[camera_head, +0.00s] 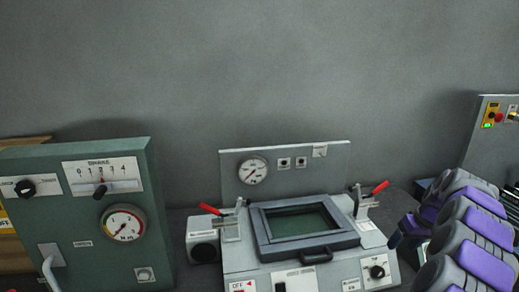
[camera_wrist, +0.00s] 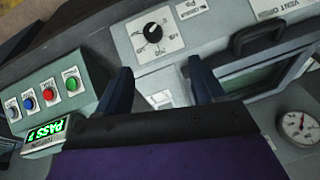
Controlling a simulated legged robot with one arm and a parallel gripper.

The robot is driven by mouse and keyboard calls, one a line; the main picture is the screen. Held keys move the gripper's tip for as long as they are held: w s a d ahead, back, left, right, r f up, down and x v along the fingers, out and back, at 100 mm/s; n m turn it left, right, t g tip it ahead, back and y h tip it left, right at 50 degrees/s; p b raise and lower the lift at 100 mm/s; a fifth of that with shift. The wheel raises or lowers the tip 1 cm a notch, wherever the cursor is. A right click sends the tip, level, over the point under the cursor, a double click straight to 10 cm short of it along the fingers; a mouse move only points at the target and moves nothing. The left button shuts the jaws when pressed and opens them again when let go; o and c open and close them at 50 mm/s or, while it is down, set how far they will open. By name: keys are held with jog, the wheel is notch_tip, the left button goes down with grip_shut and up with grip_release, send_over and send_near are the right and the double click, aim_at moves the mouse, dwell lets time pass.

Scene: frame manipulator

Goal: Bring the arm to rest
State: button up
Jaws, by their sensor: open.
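My gripper (camera_wrist: 160,76) shows in the wrist view as two dark blue fingers, spread apart with nothing between them. The fingers stand in front of a grey machine panel with a black knob (camera_wrist: 153,32) and a white label. In the head view my purple and grey arm (camera_head: 470,230) is at the right edge, bent, with its lower end beside the right side of the grey machine (camera_head: 240,262). The fingers are mostly hidden there by the arm's own links.
The machine carries a dark-framed window (camera_head: 305,222), two red-handled clamps and a gauge (camera_head: 253,170). A green panel (camera_head: 150,190) stands left. A button box (camera_wrist: 50,95) with a lit "PASS" display is close left of the fingers in the wrist view. The wall above is bare.

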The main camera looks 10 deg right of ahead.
jog(key=s+a+r+n+g, duration=0.1)
jog(key=s+a+r, duration=0.25)
jog(key=a, duration=0.65)
jog(key=s+a+r+n, duration=0.15)
jog(key=s+a, duration=0.25)
jog(key=a, duration=0.6)
jog(key=s+a+r+g, duration=0.1)
jog(key=s+a+r, duration=0.2)
jog(key=a, duration=0.6)
jog(key=s+a+f+g, duration=0.1)
jog(key=s+a+f, duration=0.1)
jog(key=s, duration=0.7)
jog(key=s+a+f+m+g+h, duration=0.1)
jog(key=s+a+f, duration=0.1)
jog(key=s, duration=0.7)
jog(key=s+a+f, duration=0.2)
jog(key=s+a, duration=0.2)
jog(key=s, duration=0.6)
jog(key=shift+a+g+h, duration=0.15)
jog(key=shift+g+h, duration=0.15)
jog(key=shift+g, duration=0.1)
jog(key=shift+m, duration=0.25)
